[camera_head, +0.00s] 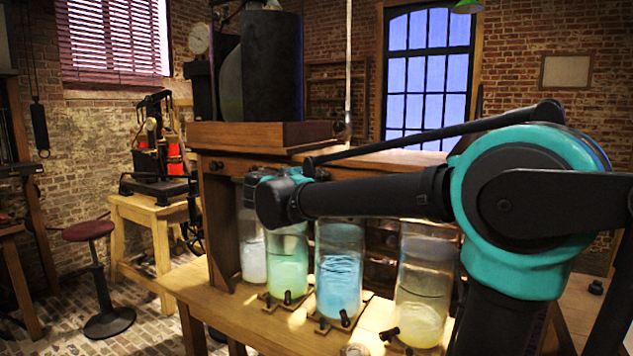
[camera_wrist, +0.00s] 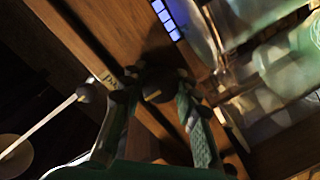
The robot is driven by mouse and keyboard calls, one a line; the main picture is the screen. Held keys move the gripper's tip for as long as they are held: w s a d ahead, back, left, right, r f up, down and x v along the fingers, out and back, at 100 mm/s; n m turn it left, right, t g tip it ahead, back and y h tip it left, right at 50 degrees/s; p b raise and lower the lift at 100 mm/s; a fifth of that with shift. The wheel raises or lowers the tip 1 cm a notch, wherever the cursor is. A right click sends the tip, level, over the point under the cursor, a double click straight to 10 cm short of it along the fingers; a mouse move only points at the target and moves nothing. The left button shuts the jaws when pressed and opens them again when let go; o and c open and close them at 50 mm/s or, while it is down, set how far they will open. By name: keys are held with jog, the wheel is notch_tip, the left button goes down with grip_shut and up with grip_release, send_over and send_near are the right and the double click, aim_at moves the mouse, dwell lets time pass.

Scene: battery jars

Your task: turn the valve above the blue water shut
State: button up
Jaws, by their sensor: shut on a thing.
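The jar of blue water (camera_head: 338,285) stands on the bench in the head view, between a green one and a pale yellow one. My arm crosses in front of its top, so what lies directly above it is hidden. In the wrist view my gripper (camera_wrist: 155,100) has its two green-padded fingers on either side of a dark round valve knob (camera_wrist: 158,84) on a wooden panel, and is shut on it. The head view hides my fingers behind the wrist. I cannot tell from these views which jar the knob stands above.
The green-water jar (camera_head: 287,262) and a whitish jar (camera_head: 252,250) stand left, the yellowish jar (camera_head: 420,300) right. Small black taps line the bench front. A wooden cabinet (camera_head: 240,135) rises behind. A stool (camera_head: 90,232) stands on open floor at left.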

jog(key=shift+f, duration=0.1)
jog(key=o, duration=1.2)
jog(key=shift+a, duration=0.1)
jog(key=shift+c, duration=0.2)
jog(key=shift+s, duration=0.15)
jog(key=v, duration=1.2)
